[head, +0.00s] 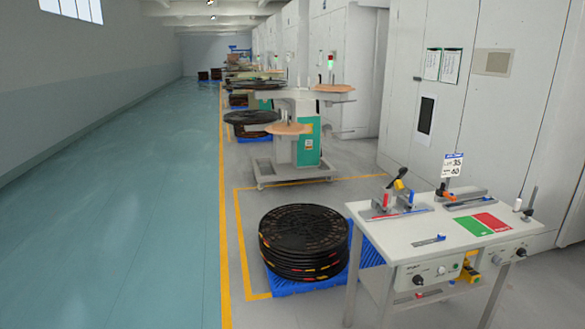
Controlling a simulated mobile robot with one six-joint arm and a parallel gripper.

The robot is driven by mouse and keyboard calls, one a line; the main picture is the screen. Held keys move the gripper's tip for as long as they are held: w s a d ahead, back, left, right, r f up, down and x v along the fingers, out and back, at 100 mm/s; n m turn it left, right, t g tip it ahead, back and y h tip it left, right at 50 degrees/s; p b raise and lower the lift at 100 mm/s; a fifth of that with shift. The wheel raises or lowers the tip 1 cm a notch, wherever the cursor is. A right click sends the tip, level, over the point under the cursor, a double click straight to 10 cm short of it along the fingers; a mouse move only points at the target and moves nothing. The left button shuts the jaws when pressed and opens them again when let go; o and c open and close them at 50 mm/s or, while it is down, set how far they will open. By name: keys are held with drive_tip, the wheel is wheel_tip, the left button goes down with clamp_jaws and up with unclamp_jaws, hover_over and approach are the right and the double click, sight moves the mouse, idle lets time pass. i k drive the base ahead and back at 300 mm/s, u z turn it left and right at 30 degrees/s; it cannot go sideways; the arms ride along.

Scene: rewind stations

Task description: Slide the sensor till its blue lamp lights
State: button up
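No part of my gripper shows in the head view. I cannot make out for certain which part is the sensor, and I see no lit blue lamp. A white work table (400,235) stands at the right front with several small fixtures on it. One fixture (398,205) at its back left has red and blue parts and a black-and-yellow lever. A flat grey rail-like fixture (470,201) sits at the back right. A small grey-blue tool (428,240) lies near the front edge. Details are too small to tell.
Stacked black reels (304,240) sit on a blue pallet (300,287) left of the table. A rewind station (305,125) with round discs stands beyond. Tall grey cabinets (475,105) line the right. The blue-green aisle (130,210) left of the yellow line is clear.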

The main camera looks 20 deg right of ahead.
sight(441, 193)
drive_tip(key=z, duration=4.4)
drive_tip(key=i, duration=0.1)
drive_tip(key=u, duration=2.8)
drive_tip(key=i, duration=1.4)
drive_tip(key=z, duration=0.15)
drive_tip(key=k, duration=0.15)
drive_tip(key=u, duration=0.05)
